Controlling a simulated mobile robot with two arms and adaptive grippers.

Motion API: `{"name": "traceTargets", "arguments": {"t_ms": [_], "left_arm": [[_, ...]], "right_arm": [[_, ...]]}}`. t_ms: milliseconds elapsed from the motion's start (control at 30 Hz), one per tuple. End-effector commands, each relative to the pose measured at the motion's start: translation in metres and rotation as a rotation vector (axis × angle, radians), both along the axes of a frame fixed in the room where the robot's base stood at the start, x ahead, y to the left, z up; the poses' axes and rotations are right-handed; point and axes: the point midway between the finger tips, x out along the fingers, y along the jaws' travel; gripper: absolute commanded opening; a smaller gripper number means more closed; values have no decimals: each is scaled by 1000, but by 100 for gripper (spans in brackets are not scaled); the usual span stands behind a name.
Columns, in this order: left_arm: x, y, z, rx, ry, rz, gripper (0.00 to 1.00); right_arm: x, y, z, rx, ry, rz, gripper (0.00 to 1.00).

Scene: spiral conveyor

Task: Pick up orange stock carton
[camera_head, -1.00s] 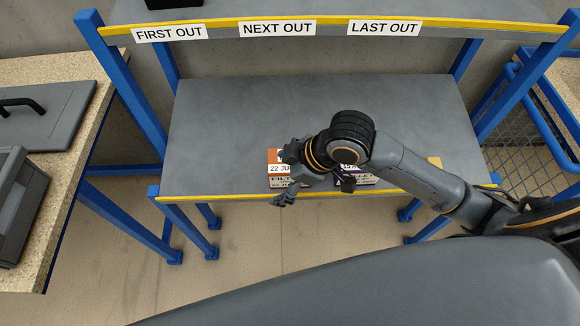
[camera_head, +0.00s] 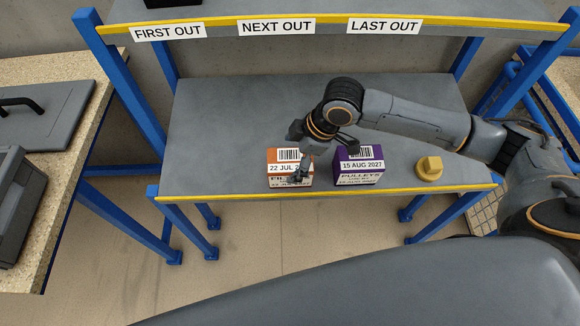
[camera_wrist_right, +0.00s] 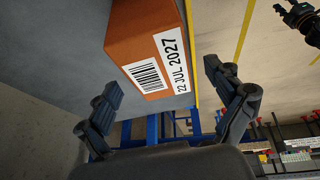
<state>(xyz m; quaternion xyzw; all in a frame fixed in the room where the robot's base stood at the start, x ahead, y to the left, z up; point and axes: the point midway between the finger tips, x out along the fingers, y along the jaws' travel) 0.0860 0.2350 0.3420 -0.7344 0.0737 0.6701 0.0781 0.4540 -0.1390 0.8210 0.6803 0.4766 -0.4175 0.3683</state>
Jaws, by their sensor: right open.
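The orange stock carton (camera_head: 277,179) stands on the lower grey shelf near its yellow front edge, with a white label reading 22 JUL 2027. My right gripper (camera_head: 297,160) is over the carton's right part and hides some of it. In the right wrist view the carton (camera_wrist_right: 137,26) is ahead of the fingers, toward the top. There my right gripper (camera_wrist_right: 165,95) is open, its two fingers spread wide with nothing between the tips. I cannot tell whether the fingers touch the carton. My left gripper is not in view in the head view.
A purple carton (camera_head: 348,180) dated 15 AUG 2027 stands right of the orange one. A yellow knob-shaped piece (camera_head: 430,169) sits further right. The upper shelf edge (camera_head: 330,22) carries FIRST OUT, NEXT OUT and LAST OUT signs. The lower shelf's left half (camera_head: 215,125) is clear.

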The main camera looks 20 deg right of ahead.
Motion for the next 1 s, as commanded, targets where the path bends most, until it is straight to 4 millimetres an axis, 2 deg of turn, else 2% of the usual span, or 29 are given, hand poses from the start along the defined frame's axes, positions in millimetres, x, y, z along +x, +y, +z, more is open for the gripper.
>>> {"name": "traceTargets", "arguments": {"t_ms": [167, 400, 500, 1000], "left_arm": [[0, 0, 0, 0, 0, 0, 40], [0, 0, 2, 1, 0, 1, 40], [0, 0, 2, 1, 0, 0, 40], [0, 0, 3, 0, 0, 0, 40]], "right_arm": [[2, 4, -11, 0, 1, -1, 92], [9, 14, -45, 0, 1, 0, 92], [11, 17, -52, 0, 0, 1, 92], [12, 17, -54, 0, -1, 0, 92]]}}
